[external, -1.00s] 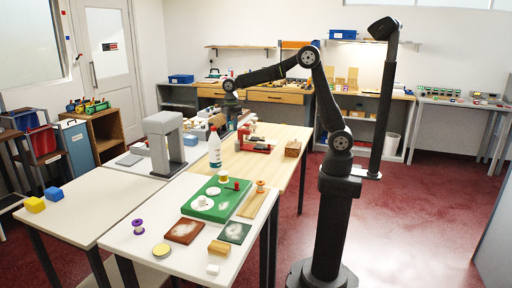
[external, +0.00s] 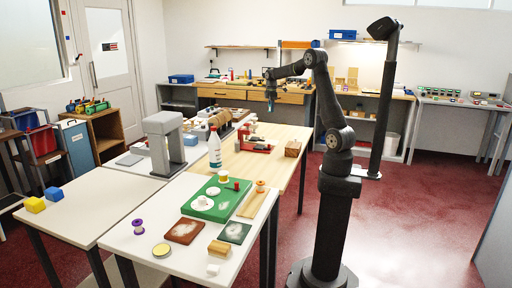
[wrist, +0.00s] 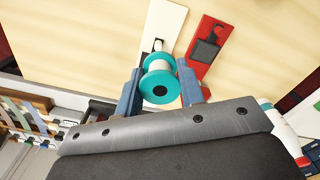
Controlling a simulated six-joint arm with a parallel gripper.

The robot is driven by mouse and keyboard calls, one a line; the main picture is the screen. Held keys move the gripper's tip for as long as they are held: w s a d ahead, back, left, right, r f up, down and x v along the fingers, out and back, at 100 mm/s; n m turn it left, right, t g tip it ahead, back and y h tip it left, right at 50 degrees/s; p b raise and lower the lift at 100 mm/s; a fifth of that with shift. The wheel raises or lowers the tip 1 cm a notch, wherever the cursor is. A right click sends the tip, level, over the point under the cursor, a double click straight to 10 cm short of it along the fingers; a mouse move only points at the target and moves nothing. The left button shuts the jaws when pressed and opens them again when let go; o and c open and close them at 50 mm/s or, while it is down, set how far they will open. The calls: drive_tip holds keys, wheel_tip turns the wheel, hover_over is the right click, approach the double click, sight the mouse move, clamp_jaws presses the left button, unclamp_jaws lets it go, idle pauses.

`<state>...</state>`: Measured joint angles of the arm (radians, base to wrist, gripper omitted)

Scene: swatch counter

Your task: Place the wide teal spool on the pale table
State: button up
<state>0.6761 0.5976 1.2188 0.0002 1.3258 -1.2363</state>
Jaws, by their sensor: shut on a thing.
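In the external view my gripper (external: 270,101) hangs above the far part of the pale wood table (external: 243,170), clear of the top; the spool is too small there to make out well. The wrist view shows the pale wood top (wrist: 85,35) beyond the spool.
A red device (external: 257,145) lies on the wood table, with a brown block (external: 293,148) to its right. A rack (external: 228,122) stands at the far left edge, a white bottle (external: 214,150) nearer. The near white table (external: 150,257) holds a green board (external: 235,195) and spools. Bare wood lies at the table's middle.

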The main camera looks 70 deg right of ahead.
drive_tip(key=s+d+m, duration=0.5)
drive_tip(key=s+d, duration=1.5)
drive_tip(key=s, duration=0.3)
hover_over(293, 135)
drive_tip(key=f, duration=1.7)
drive_tip(key=shift+s+a+f, duration=0.25)
drive_tip(key=shift+a+f, duration=0.1)
drive_tip(key=shift+a, duration=0.05)
drive_tip(key=shift+f, duration=2)
drive_tip(key=shift+f, duration=0.2)
drive_tip(key=o, duration=1)
drive_tip(key=shift+c, duration=0.2)
